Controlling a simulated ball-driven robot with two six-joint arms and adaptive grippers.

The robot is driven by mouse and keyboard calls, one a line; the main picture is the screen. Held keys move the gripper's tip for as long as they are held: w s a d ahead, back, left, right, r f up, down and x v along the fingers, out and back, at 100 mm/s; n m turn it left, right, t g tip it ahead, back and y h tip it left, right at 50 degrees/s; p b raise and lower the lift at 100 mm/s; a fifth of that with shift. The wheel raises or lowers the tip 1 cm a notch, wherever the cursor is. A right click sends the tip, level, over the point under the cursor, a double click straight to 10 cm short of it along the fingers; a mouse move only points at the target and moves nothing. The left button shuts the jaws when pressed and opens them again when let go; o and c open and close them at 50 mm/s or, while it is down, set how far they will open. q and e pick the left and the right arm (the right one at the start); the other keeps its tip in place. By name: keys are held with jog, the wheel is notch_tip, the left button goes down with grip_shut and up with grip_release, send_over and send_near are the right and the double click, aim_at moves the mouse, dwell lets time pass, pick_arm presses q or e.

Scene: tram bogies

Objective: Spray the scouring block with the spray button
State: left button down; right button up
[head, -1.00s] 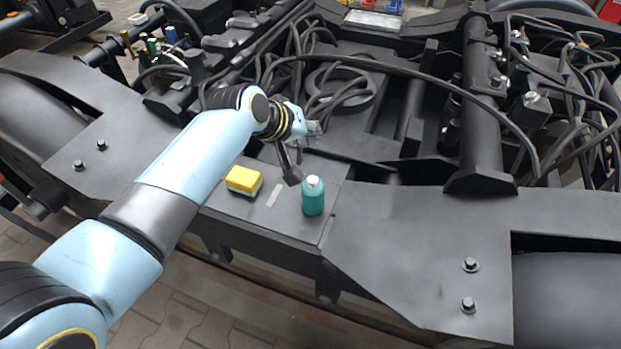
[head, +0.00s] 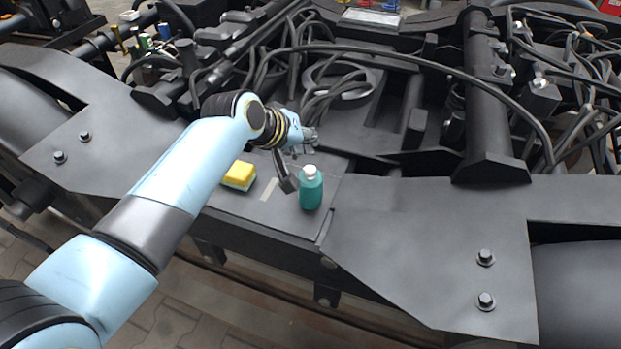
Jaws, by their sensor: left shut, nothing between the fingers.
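The scouring block (head: 239,175), yellow on top with a green underside, lies on the dark metal ledge of the bogie. A teal bottle (head: 311,192) with a white cap stands upright to its right; the spray button appears to be its white top (head: 310,171). My left gripper (head: 288,184) is shut and empty, its fingers pointing down just left of the bottle, between it and the block. I cannot tell whether the fingers touch the bottle. My right gripper is not in view.
A pale strip (head: 269,189) lies on the ledge between block and bottle. Black cables (head: 345,90) loop over the frame behind, and a thick vertical post (head: 483,100) stands at right. Several small coloured bottles (head: 148,42) stand at the back left. The bare plate (head: 430,240) at right is clear.

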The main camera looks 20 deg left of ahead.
aim_at(307, 167)
pick_arm(q)
notch_tip(307, 167, down, 3)
jog(key=shift+r+b, duration=0.1)
jog(key=shift+b, duration=0.35)
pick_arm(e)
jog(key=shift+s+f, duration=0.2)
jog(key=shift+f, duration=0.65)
pick_arm(q)
jog(key=shift+f, duration=0.2)
jog(key=shift+f, duration=0.25)
jog(key=shift+f, duration=0.55)
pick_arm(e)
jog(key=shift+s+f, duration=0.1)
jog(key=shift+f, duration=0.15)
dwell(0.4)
pick_arm(q)
jog(key=shift+r, duration=0.1)
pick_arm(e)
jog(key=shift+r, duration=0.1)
pick_arm(q)
jog(key=shift+r+p, duration=0.85)
jog(key=shift+r, duration=0.05)
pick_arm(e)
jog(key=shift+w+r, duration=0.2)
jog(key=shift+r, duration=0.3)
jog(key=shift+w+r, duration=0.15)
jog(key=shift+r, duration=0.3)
